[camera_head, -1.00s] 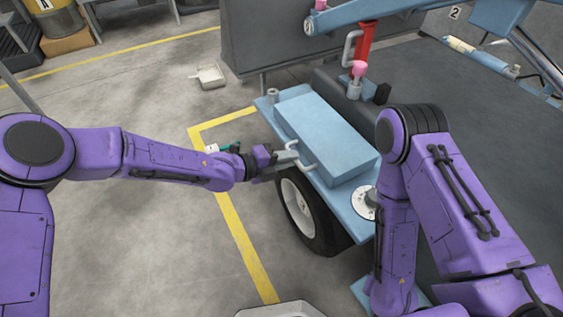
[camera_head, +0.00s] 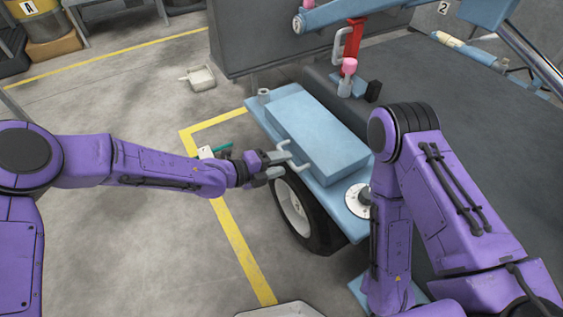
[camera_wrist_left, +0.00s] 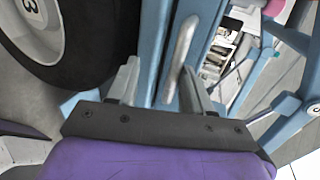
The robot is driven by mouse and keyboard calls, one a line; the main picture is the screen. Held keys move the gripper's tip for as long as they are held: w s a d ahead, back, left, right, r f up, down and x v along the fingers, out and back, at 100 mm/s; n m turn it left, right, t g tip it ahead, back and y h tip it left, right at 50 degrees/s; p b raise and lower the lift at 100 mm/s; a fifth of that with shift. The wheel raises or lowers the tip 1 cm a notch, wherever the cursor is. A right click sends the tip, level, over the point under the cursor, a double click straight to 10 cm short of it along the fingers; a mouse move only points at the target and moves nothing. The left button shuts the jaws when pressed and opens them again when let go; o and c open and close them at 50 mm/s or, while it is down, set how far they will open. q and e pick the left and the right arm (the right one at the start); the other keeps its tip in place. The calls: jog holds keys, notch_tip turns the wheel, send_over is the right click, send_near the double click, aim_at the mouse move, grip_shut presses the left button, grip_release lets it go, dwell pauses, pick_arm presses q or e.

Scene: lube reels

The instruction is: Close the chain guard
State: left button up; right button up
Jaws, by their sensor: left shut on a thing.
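The chain guard appears to be the long light-blue box-shaped cover (camera_head: 318,130) lying on the blue cart deck. A pale U-shaped handle (camera_head: 303,165) stands out from its near left side. My left gripper (camera_head: 280,162) is at this handle, with its jaws shut on it. In the left wrist view, the pale handle bar (camera_wrist_left: 183,45) runs between the two grey fingers (camera_wrist_left: 162,85), nearer the right one. My right arm shows at the right of the head view, but its gripper is out of the picture.
A black cart wheel (camera_head: 302,215) stands just below the handle. A red lever (camera_head: 352,42) and a pink-topped fitting (camera_head: 348,75) rise behind the cover. A round white plate (camera_head: 358,200) lies on the deck near my right arm. Floor left of the cart is mostly clear.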

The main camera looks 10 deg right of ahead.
pick_arm(q)
jog(key=p+v, duration=0.1)
jog(key=v, duration=0.9)
jog(key=shift+p, duration=0.3)
